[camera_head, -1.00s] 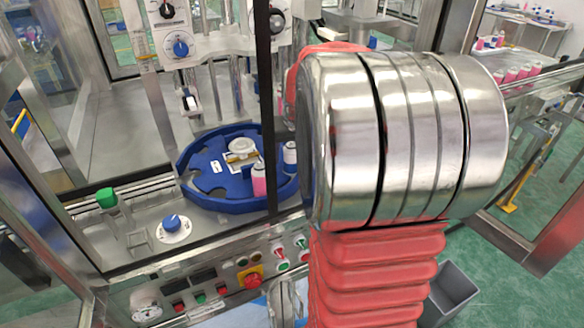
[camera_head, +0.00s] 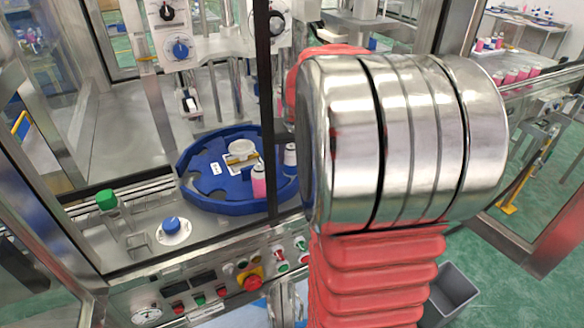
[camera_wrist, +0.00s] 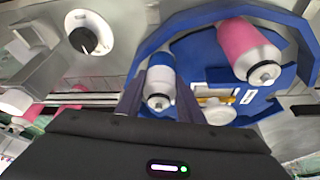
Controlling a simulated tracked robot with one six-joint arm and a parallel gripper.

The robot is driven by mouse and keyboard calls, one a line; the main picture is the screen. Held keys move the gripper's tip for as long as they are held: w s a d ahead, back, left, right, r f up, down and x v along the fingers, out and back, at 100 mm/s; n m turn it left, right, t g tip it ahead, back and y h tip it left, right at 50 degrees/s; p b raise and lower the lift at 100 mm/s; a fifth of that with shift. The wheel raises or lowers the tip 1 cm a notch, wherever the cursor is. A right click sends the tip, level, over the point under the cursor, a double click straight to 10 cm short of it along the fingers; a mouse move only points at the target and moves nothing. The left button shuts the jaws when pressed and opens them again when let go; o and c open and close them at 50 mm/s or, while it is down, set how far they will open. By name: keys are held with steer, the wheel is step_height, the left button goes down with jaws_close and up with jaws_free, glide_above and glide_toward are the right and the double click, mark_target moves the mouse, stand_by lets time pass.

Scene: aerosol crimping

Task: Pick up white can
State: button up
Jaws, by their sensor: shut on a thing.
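The white can (camera_wrist: 160,80) has a blue band and a small dark valve on top. In the wrist view it stands between the dark fingers of my gripper (camera_wrist: 159,101), which is shut on it. It is at the rim of the blue rotary plate (camera_wrist: 190,50); I cannot tell whether its base touches the plate.
A dark vertical frame post (camera_head: 266,100) stands before the plate. A white round fitting (camera_head: 242,152) sits at the plate's middle. Crimping heads (camera_head: 180,50) hang above.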

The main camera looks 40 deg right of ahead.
steer(key=shift+r, duration=0.1)
step_height(320, 180, up, 10)
steer(key=shift+f, duration=0.1)
stand_by(0.4)
stand_by(0.6)
steer(key=shift+r, duration=2.55)
